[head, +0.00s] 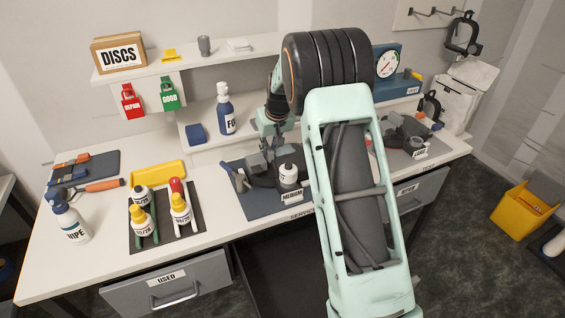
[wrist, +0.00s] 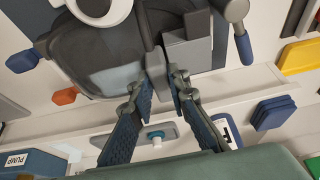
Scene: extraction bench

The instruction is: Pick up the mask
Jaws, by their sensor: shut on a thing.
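A dark grey mask (head: 262,180) is at the blue-grey mat (head: 262,207) behind the "MEDIUM" label (head: 291,196). It has a white round part (head: 288,175) on its front. My gripper (head: 268,151) reaches down to the mask from its back side. In the wrist view the mask (wrist: 90,42) fills the upper left, with a clear visor. There my gripper (wrist: 166,80) is shut on a grey part at the mask's edge. I cannot tell whether the mask has left the mat.
Bottles on a dark mat (head: 160,238) stand further left.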

